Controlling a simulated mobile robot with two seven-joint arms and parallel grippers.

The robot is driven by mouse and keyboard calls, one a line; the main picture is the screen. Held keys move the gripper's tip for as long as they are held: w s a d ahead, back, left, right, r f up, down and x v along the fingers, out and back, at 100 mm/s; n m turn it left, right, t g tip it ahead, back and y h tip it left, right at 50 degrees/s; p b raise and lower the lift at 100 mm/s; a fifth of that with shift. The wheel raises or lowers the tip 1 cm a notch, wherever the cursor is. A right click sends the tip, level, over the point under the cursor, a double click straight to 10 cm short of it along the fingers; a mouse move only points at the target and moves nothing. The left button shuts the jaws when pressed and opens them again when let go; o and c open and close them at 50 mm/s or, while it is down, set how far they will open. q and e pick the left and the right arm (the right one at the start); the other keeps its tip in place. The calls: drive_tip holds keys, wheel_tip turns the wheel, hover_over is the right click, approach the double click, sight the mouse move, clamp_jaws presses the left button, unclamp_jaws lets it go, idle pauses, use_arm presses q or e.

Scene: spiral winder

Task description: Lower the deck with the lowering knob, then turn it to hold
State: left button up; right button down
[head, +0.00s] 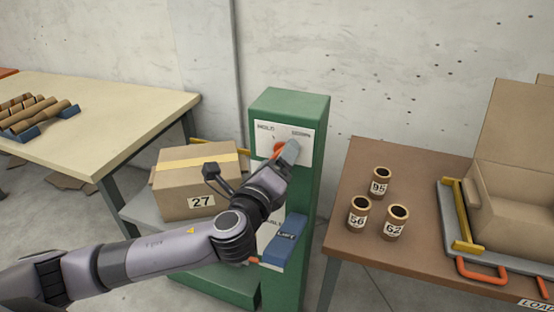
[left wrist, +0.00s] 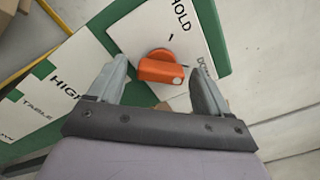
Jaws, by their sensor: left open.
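The orange lowering knob (left wrist: 160,68) sits on a white plate (left wrist: 130,28) marked HOLD and DOWN. A white dot on the knob lies on its DOWN side. My left gripper (left wrist: 160,88) is open, with its fingers on either side of the knob; I cannot tell whether they touch it. In the head view the gripper (head: 291,152) partly hides the knob (head: 279,149) on the green post (head: 290,105). The grey deck (head: 150,212) stands left of the post and carries a cardboard box marked 27 (head: 185,180). My right gripper is out of view.
A blue part marked LIFT (head: 288,243) juts from the post below the knob. A scale plate (left wrist: 65,85) reads HIGH and TABLE. A brown table (head: 350,235) with several numbered cores stands right; a pale table (head: 120,110) stands left.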

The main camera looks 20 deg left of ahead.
use_arm(q)
drive_tip(key=c, duration=1.1)
drive_tip(key=shift+o, duration=0.3)
drive_tip(key=shift+n, duration=0.4)
drive_tip(key=shift+r+n+b, duration=0.1)
drive_tip(key=shift+n+b, duration=0.5)
drive_tip(key=shift+n, duration=6.9)
drive_tip(key=o, duration=1)
